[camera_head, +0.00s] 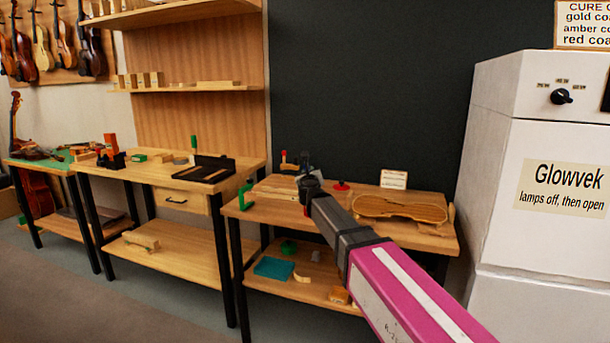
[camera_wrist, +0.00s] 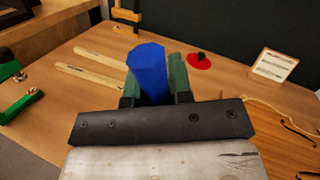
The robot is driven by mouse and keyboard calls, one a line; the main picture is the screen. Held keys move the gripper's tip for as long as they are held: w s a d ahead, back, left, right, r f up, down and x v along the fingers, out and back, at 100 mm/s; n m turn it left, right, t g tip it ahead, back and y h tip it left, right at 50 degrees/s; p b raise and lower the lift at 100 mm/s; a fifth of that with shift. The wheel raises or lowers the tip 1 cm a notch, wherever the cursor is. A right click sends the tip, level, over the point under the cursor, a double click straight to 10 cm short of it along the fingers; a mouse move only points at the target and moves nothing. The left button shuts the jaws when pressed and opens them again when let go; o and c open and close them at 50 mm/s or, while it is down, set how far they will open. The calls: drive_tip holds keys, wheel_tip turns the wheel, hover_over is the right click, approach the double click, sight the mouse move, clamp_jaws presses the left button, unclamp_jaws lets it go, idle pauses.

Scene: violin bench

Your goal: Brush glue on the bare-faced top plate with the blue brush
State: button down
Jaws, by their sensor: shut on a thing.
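My gripper (camera_wrist: 153,90) is shut on a blue faceted handle, which I take for the blue brush (camera_wrist: 148,70). It stands up between the green finger pads, and its bristle end is hidden. In the head view my gripper (camera_head: 308,184) is over the right bench, and the brush cannot be made out there. A violin-shaped wooden plate (camera_head: 402,208) lies on the bench to the right of my gripper. It also shows at the right edge of the wrist view (camera_wrist: 283,125), with dark f-holes. I cannot tell whether its face is bare.
A red disc with a black knob (camera_wrist: 198,62) and a small sign card (camera_wrist: 274,66) are behind the plate. Two pale wood strips (camera_wrist: 92,78) lie left of my gripper. A green clamp (camera_head: 245,196) is at the bench's left edge. A white cabinet (camera_head: 540,180) stands right.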

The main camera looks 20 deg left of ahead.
drive_tip(key=shift+f, duration=2.8)
drive_tip(key=shift+f, duration=0.75)
wheel_tip(320, 180, up, 7)
idle(1.2)
idle(0.4)
